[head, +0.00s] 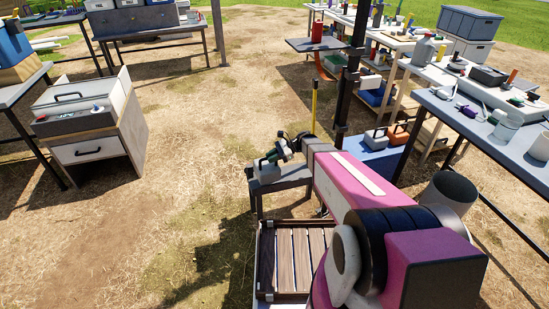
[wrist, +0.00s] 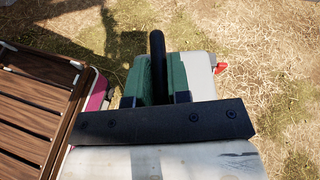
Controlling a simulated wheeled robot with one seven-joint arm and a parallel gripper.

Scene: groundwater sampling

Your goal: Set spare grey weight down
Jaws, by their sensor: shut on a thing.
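The grey weight (head: 266,173) is a pale block with a dark handle, at the left edge of the small grey stand (head: 291,180) in the head view. I cannot tell whether it rests on the stand or hangs just above it. My gripper (head: 277,154) is over the block. In the wrist view my gripper (wrist: 156,88) has its green fingers closed on both sides of the black handle. The weight's pale body (wrist: 201,75) shows to the right of the fingers; much of it is hidden beneath them.
A wooden slatted tray (head: 296,296) lies in front of the stand. A blue box (head: 372,160) with a grey and an orange handled block stands to the right. A grey table (head: 452,118) fills the right side. A drawer cabinet (head: 90,150) stands left; straw ground between is open.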

